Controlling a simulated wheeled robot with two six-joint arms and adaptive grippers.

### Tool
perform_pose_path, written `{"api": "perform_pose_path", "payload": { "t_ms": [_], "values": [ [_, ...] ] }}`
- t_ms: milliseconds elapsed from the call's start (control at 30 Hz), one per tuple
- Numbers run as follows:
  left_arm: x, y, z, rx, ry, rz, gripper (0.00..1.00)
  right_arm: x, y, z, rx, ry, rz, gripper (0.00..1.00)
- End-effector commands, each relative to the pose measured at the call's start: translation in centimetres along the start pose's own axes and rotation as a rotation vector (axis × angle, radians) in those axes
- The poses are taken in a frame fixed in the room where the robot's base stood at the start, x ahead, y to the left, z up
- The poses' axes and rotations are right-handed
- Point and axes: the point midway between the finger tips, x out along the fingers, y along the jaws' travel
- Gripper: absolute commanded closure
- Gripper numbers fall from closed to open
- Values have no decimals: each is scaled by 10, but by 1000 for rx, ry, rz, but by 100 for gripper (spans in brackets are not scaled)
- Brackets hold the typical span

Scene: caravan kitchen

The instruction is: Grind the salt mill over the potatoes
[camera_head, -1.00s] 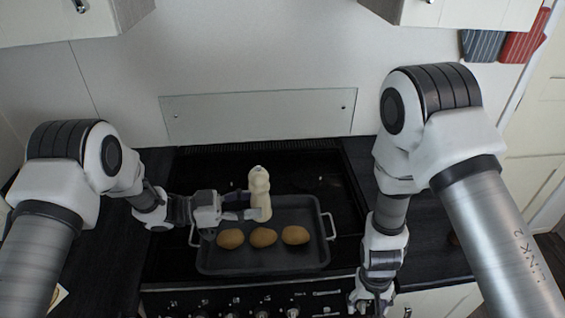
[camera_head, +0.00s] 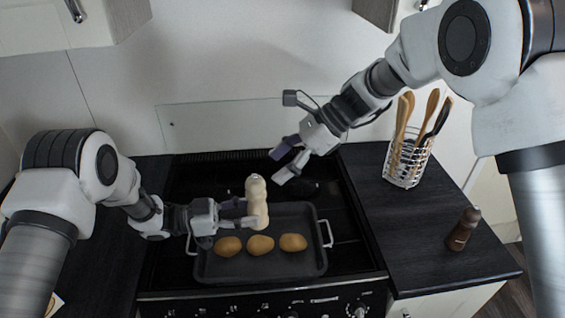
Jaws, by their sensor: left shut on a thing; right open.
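My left gripper (camera_head: 240,214) comes in from the left and is shut on the mill's body. Three potatoes, the left one (camera_head: 228,246), the middle one (camera_head: 261,245) and the right one (camera_head: 293,242), lie in a row in the tray, in front of the mill. My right gripper (camera_head: 283,163) is open and empty, above and to the right of the mill's top, apart from it.
The tray sits on the black stove, with control knobs (camera_head: 357,311) along its front. On the right counter (camera_head: 408,240) stand a white wire holder (camera_head: 405,165) with wooden utensils and a dark brown mill (camera_head: 463,229). The left counter is mostly clear.

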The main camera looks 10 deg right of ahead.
Motion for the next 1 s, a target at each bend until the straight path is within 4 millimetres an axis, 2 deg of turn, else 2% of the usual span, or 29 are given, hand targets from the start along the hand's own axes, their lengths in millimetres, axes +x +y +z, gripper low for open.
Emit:
{"api": "perform_pose_path", "payload": {
  "t_ms": [167, 600, 967, 1000],
  "values": [
    [0, 0, 0, 0, 1, 0, 95, 15, 0, -1, 4, 0, 4, 31],
    [0, 0, 0, 0, 1, 0, 95, 72, 1, -2, 1, 2, 4, 31],
    [0, 0, 0, 0, 1, 0, 95, 79, 0, -2, 2, 1, 3, 31],
    [0, 0, 0, 0, 1, 0, 95, 79, 0, -2, 2, 1, 3, 35]
  ]
}}
